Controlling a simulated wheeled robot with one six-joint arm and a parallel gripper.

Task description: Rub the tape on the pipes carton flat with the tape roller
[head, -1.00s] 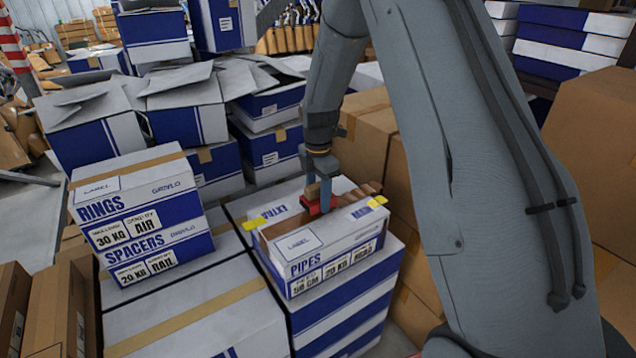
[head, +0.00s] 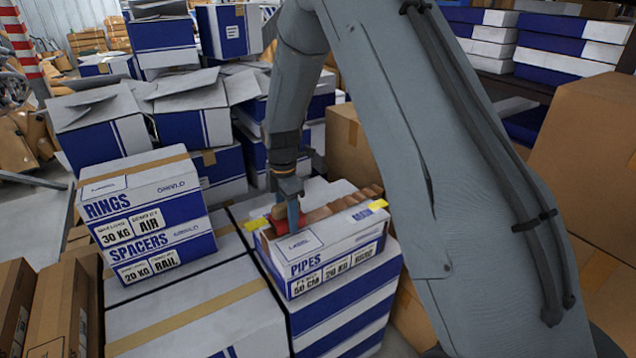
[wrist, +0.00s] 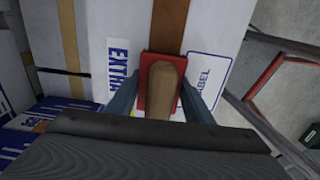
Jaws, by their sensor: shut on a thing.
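The pipes carton (head: 330,258), white and blue, sits on a larger blue-and-white carton. Brown tape (head: 325,211) runs along its top, with raised ridges towards the right end. A yellow tab (head: 256,224) lies near the tape's left end and another (head: 378,204) near its right end. My gripper (head: 290,220) is shut on the tape roller (head: 267,223), red with a wooden handle, over the left part of the tape. In the wrist view the roller (wrist: 146,82) lies across the tape (wrist: 170,28), the handle between my fingers (wrist: 160,100). Contact with the tape is hard to tell.
A rings and spacers carton (head: 150,215) stands to the left on other cartons. Open white-and-blue boxes (head: 180,110) are stacked behind. Brown cartons (head: 350,140) stand behind and to the right, close to my arm.

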